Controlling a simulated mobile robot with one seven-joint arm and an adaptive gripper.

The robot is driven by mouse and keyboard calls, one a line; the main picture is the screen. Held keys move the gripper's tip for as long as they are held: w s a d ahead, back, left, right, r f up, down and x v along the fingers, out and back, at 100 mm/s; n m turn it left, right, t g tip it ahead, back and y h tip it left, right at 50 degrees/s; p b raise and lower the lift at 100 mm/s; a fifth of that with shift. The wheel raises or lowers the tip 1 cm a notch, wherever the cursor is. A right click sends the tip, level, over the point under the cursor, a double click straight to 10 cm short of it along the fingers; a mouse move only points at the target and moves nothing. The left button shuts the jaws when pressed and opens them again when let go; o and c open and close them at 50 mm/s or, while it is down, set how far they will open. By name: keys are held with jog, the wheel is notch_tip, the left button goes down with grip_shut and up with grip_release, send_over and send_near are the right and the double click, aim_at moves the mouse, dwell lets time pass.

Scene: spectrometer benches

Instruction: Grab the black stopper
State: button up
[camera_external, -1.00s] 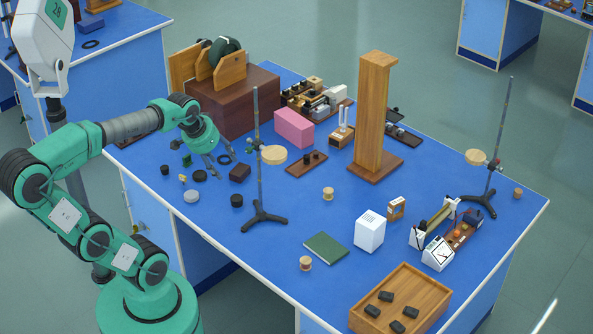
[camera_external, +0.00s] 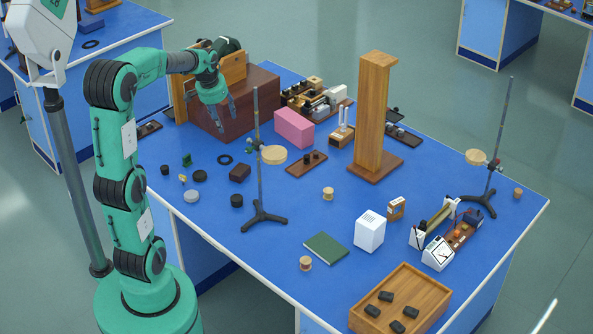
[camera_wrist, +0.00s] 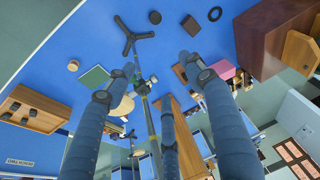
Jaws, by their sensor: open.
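Several small round black pieces lie on the blue bench; which one is the black stopper I cannot tell for sure. A short black cylinder (camera_external: 236,200) stands near the left stand, a flatter black disc (camera_external: 200,176) lies left of it, and a small dark cylinder (camera_external: 165,170) is farther left. A round dark piece (camera_wrist: 155,17) shows at the top of the wrist view. My gripper (camera_external: 222,122) is open and empty, above the bench in front of the brown box and apart from all these pieces. Its spread fingers (camera_wrist: 160,70) fill the middle of the wrist view.
The brown box (camera_external: 235,107) with wooden uprights is behind my gripper. A stand (camera_external: 261,180) with a tall rod is right of the black pieces. A dark brown block (camera_external: 240,173), a black ring (camera_external: 224,159) and a grey disc (camera_external: 191,196) lie close by.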

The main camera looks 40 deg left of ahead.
jog(key=w+a+f+p, duration=0.1)
jog(key=w+a+f, duration=0.15)
jog(key=a, duration=0.35)
jog(key=w+a+f, duration=0.2)
jog(key=a+f, duration=0.1)
jog(key=a, duration=0.4)
jog(key=s+a+f+n+g+p, duration=0.1)
jog(key=s+a+f, duration=0.2)
jog(key=a+f, duration=0.9)
jog(key=s+a+f+n+g+p, duration=0.1)
jog(key=s+a+f+p, duration=0.1)
jog(key=a+f, duration=1.1)
jog(key=s+a, duration=0.1)
jog(key=a, duration=0.4)
jog(key=shift+s+a+f+h, duration=0.15)
jog(key=shift+s+a+h, duration=0.15)
jog(key=shift+s+a, duration=0.05)
jog(key=shift+n, duration=0.3)
send_over(164, 167)
jog(key=shift+s+d+f, duration=0.1)
jog(key=shift+s+f, duration=0.05)
jog(key=shift+f, duration=2)
jog(key=shift+s+d+f, duration=0.1)
jog(key=shift+s+f, duration=0.05)
jog(key=shift+f, duration=1.95)
jog(key=shift+f, duration=0.1)
